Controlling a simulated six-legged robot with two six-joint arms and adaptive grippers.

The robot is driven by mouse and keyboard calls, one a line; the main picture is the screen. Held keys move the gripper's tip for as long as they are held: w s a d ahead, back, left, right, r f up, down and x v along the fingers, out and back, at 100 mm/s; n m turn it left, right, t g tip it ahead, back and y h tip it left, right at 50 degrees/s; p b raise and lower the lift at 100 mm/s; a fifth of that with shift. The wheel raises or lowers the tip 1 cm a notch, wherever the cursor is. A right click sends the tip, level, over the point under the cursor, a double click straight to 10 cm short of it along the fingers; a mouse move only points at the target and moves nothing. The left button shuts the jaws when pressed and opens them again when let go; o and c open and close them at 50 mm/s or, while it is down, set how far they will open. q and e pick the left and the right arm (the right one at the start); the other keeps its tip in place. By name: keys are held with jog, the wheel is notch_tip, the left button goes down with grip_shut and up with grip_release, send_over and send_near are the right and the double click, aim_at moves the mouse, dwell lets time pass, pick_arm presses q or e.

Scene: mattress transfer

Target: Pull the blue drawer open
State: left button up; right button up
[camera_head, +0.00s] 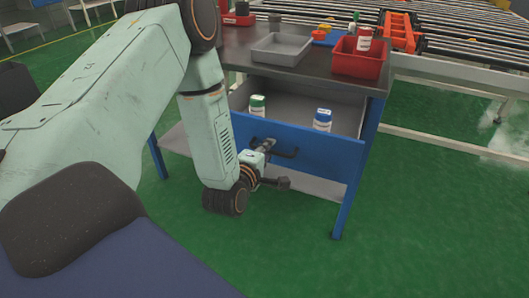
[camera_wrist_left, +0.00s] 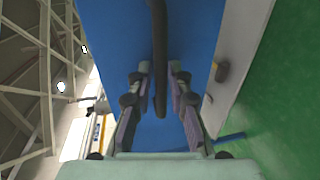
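The blue drawer (camera_head: 298,139) stands pulled out of the table, its grey inside showing. Its dark handle (camera_head: 286,153) runs across the blue front. A green-capped bottle (camera_head: 257,106) and a blue-capped bottle (camera_head: 322,120) stand inside it. My left gripper (camera_head: 268,146) is at the left part of the handle. In the left wrist view, the handle (camera_wrist_left: 159,50) passes between the two fingers of the left gripper (camera_wrist_left: 159,70). A narrow strip of blue shows on each side, so the fingers look open around it. My right gripper is in neither view.
The table (camera_head: 225,45) bears a grey tray (camera_head: 282,48), a red bin (camera_head: 359,62) with bottles and other small items. A blue table leg (camera_head: 345,200) stands at the right. Roller conveyors (camera_head: 460,45) lie behind. Green floor (camera_head: 420,220) is clear at the right.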

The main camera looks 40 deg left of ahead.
pick_arm(q)
jog(key=v, duration=1.2)
jog(key=shift+r, duration=0.1)
jog(key=s+d+f+m+g+h+p, duration=0.1)
jog(key=s+d+f+m+g+h, duration=0.1)
jog(key=s+d+f+m+g, duration=0.3)
jog(key=s+d+f+m+g+h, duration=0.1)
jog(key=s+f+m+g+h, duration=0.1)
jog(key=f+m, duration=0.5)
jog(key=s+d+f+m+g+p, duration=0.1)
jog(key=s+d+m+g+p, duration=0.1)
jog(key=s+m+g, duration=0.2)
jog(key=s+d+f+m+g+p, duration=0.1)
jog(key=s+m+g, duration=0.3)
jog(key=s, duration=0.7)
jog(key=shift+s+d+f+p, duration=0.35)
jog(key=shift+f+p, duration=0.2)
jog(key=shift+f, duration=0.2)
